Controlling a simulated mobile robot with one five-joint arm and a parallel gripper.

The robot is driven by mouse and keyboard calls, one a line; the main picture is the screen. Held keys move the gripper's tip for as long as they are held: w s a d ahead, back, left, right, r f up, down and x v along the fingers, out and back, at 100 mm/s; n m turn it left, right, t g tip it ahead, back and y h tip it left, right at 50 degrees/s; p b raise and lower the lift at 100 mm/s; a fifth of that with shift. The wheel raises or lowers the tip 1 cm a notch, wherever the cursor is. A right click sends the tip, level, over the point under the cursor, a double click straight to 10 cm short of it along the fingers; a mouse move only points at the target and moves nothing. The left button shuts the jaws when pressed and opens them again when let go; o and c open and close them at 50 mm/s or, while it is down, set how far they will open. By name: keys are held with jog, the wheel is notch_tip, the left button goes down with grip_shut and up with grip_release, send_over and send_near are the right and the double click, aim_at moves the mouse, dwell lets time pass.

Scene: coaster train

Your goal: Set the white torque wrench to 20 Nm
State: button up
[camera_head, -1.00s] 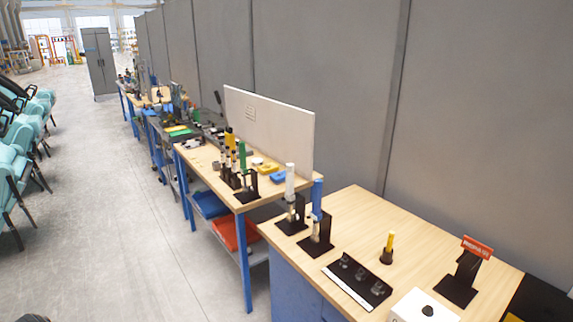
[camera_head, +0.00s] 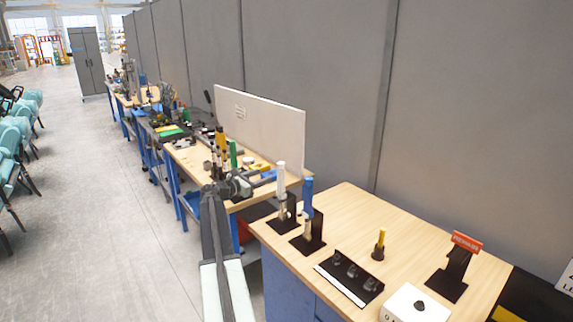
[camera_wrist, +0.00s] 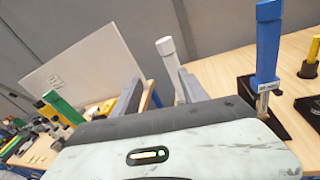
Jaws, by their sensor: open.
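The white torque wrench (camera_head: 282,178) stands upright in a black holder at the left edge of the near wooden bench. My gripper (camera_head: 258,182) is open and empty, to the left of the wrench, near its upper part. In the wrist view the white wrench (camera_wrist: 167,50) shows between the two fingers, nearer the right one, which hides part of its lower length. I cannot tell whether the wrench is inside the fingers or just beyond them. No setting or scale on it is readable.
A blue wrench (camera_head: 308,195) stands in a holder close to the right. Beyond it are a black rack (camera_head: 347,278), a yellow-handled tool (camera_head: 380,242), a white box (camera_head: 415,304) and a red sign (camera_head: 467,243). A white panel (camera_head: 262,130) stands behind on the farther bench.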

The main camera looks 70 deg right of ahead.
aim_at(278, 166)
jog(key=shift+n+g+h, duration=0.5)
jog(key=shift+n, duration=0.4)
jog(key=s+d, duration=0.1)
jog(key=s+d+r, duration=0.1)
jog(key=d, duration=0.1)
jog(key=s+d+r, duration=0.1)
jog(key=s, duration=0.1)
jog(key=shift+s+d+r, duration=0.1)
jog(key=shift+d+r, duration=0.1)
jog(key=x, duration=0.7)
jog(key=shift+d, duration=0.35)
jog(key=shift+s, duration=0.1)
grip_shut()
